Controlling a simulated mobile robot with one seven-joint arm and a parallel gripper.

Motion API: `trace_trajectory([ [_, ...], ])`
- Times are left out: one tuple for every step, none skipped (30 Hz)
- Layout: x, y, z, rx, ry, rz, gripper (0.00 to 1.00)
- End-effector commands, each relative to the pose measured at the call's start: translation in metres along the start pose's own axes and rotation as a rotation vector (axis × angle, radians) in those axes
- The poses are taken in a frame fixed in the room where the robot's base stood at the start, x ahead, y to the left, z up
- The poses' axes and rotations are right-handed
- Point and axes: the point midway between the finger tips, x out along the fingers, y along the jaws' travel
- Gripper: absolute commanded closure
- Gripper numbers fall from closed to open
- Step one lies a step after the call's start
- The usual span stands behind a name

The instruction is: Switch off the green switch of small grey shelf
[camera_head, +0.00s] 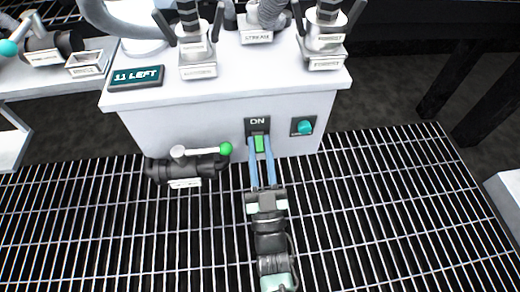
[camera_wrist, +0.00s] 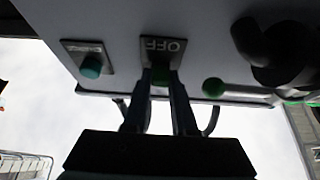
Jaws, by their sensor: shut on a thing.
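The small grey shelf (camera_head: 185,125) is a pale grey box-like unit with a dark switch plate on its front face. The plate reads ON above in the head view, and OFF shows upside down in the wrist view. The green switch (camera_head: 259,145) is a small green lever on this plate, below ON; it also shows in the wrist view (camera_wrist: 161,77). My gripper (camera_head: 260,140) has its two blue fingers on either side of the lever, shut on it. The fingers partly hide it, so I cannot tell whether it is tilted up or down.
A teal round button (camera_head: 305,127) is right of the switch. A black pipe valve with a green-tipped handle (camera_head: 226,149) is close on the left. A sign reading "11 LEFT" (camera_head: 136,77) and several pipe fittings stand on top. The grating below is clear.

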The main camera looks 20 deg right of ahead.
Motion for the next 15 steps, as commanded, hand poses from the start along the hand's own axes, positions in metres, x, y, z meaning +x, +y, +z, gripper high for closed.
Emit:
trace_trajectory([
  [-0.0007, -0.0001, 0.0012, 0.0, 0.004, 0.0, 1.0],
  [-0.0008, 0.0, 0.0013, 0.0, 0.006, 0.0, 1.0],
  [-0.0008, 0.0, 0.0013, 0.0, 0.009, 0.0, 1.0],
  [-0.0008, 0.0, 0.0012, 0.0, 0.01, 0.0, 1.0],
  [-0.0008, 0.0, 0.0011, 0.0, 0.011, 0.0, 1.0],
  [-0.0007, 0.0, 0.0011, 0.0, 0.012, -0.001, 1.0],
  [-0.0007, 0.0, 0.001, 0.0, 0.012, -0.001, 1.0],
  [-0.0007, 0.0, 0.001, 0.0, 0.012, -0.001, 1.0],
  [-0.0007, 0.0, 0.001, 0.0, 0.012, 0.0, 1.0],
  [-0.0006, 0.0, 0.0011, 0.0, 0.012, 0.0, 1.0],
  [-0.0006, 0.0, 0.0011, -0.001, 0.012, 0.0, 1.0],
  [-0.0006, 0.0, 0.0011, 0.0, 0.011, 0.0, 1.0],
  [-0.0006, 0.0, 0.0011, -0.001, 0.011, 0.0, 1.0],
  [-0.0005, 0.0, 0.0011, -0.001, 0.011, 0.0, 1.0],
  [-0.0005, 0.0, 0.0011, -0.001, 0.011, 0.0, 0.68],
])
